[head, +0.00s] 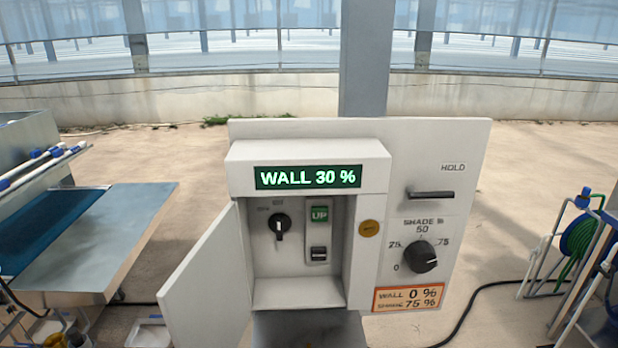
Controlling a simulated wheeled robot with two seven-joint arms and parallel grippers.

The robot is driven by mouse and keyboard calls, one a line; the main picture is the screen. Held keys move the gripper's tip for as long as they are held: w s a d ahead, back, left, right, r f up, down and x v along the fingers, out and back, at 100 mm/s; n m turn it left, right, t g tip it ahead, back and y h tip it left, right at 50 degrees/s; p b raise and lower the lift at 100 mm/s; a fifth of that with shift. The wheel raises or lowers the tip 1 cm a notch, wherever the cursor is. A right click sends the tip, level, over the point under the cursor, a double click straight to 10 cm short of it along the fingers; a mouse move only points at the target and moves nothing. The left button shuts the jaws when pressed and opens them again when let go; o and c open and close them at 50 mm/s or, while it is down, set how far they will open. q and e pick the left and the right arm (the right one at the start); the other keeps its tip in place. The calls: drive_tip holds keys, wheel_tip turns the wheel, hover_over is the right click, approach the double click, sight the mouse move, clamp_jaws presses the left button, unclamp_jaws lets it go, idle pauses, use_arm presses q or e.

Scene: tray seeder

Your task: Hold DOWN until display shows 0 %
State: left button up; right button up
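The display (308,177) on the control box reads WALL 30 %. Below it is an open recess (262,280) whose door (205,285) is swung out to the left. Neither of my grippers is in view.
Right of the recess are a HOLD slot or bar (431,195) and a SHADE % knob (420,257). A metal bench (110,240) stands at the left. A hose reel (578,238) on a frame stands at the right. The floor in front of the wall is mostly clear.

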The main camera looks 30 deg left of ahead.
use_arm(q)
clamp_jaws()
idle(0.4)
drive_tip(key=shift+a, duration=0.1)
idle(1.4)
